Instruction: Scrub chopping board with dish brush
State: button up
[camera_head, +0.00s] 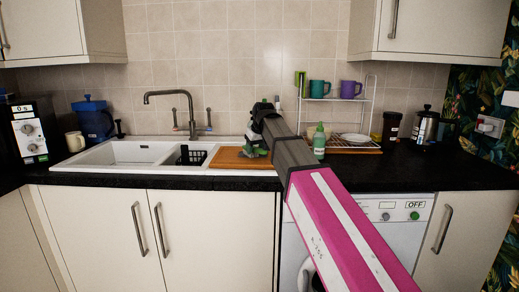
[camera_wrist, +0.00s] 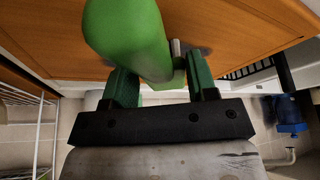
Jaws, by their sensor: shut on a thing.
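The wooden chopping board (camera_head: 229,161) lies flat at the right end of the white sink unit. It fills the upper part of the wrist view (camera_wrist: 238,32). My gripper (camera_head: 256,150) is over the board, and my arm hides part of it. In the wrist view my gripper's green fingers (camera_wrist: 162,78) are shut on the green dish brush (camera_wrist: 130,38). The brush is in front of the board, and its lower end is hidden. A dark, wet-looking patch shows on the board beside the brush. I cannot tell whether the brush touches the board.
The sink (camera_head: 135,153) and tall tap (camera_head: 189,112) are to the left, with a black basket (camera_head: 191,156). A green bottle (camera_head: 319,142) stands close right of my arm. A wire rack (camera_head: 336,98) with mugs is behind it. The counter's right front (camera_head: 450,177) is clear.

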jog(key=shift+s+a, duration=0.1)
jog(key=shift+a, duration=1.9)
jog(key=shift+d+f, duration=0.1)
jog(key=shift+d, duration=4.95)
jog(key=shift+a, duration=5)
jog(key=shift+d+f, duration=0.15)
jog(key=shift+d, duration=4.4)
jog(key=shift+d+r, duration=0.2)
jog(key=shift+d, duration=0.2)
jog(key=shift+w+a+r, duration=0.1)
jog(key=shift+w+a, duration=0.1)
jog(key=shift+a, duration=0.95)
jog(key=shift+w+a+r, duration=0.1)
jog(key=shift+w+a, duration=0.1)
jog(key=shift+a, duration=0.95)
jog(key=shift+w+a+f, duration=0.15)
jog(key=shift+a, duration=2)
jog(key=shift+a+f, duration=0.15)
jog(key=shift+a, duration=0.35)
jog(key=shift+d, duration=2.35)
